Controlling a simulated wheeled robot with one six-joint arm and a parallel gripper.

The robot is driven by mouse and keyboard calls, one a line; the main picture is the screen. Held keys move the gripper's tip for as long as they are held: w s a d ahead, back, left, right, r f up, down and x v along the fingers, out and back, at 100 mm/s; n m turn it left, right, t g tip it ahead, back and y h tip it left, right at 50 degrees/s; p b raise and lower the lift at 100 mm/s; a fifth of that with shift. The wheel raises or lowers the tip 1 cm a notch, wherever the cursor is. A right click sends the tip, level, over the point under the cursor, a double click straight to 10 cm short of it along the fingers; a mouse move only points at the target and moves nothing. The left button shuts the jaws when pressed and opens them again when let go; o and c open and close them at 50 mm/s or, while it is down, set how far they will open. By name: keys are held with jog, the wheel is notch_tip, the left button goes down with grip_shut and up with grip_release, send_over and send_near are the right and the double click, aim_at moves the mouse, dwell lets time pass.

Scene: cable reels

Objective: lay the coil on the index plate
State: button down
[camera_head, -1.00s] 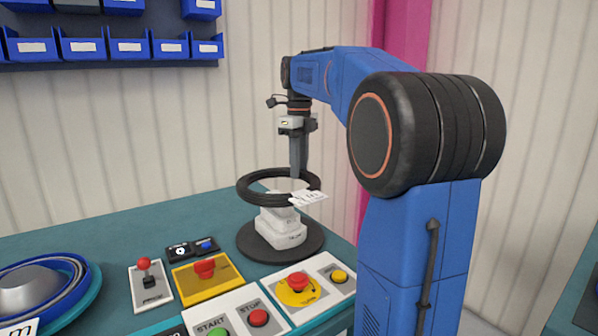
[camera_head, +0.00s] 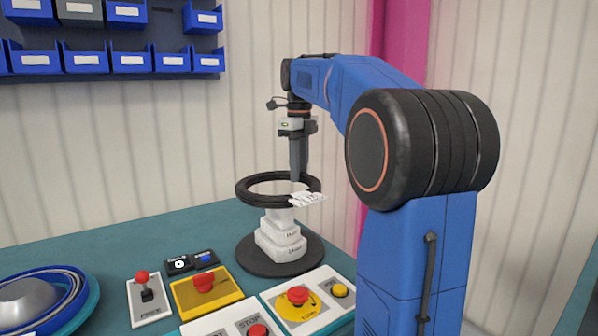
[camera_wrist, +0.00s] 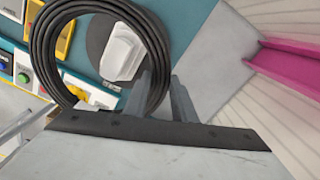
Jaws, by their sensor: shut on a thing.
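The black coil (camera_head: 262,200) is a ring of several turns with a white tag (camera_head: 308,198) at its right side. My gripper (camera_head: 297,176) points down and is shut on the coil's right side. The coil hangs roughly level above a white stepped block (camera_head: 280,240) on a dark round plate (camera_head: 252,262). I cannot tell whether this dark plate is the index plate. In the wrist view the coil (camera_wrist: 42,55) meets my gripper's fingers (camera_wrist: 168,85), with the white block (camera_wrist: 122,52) seen through the ring.
A teal round tray (camera_head: 92,300) at the left holds a blue coil (camera_head: 68,308) around a silver dome. A red-knobbed lever (camera_head: 144,284), red buttons (camera_head: 298,294) and control boxes line the bench front. Blue bins (camera_head: 126,54) hang on the wall.

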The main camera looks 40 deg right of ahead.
notch_tip(320, 180, up, 10)
jog(key=shift+f, duration=0.15)
dwell(0.7)
dwell(0.3)
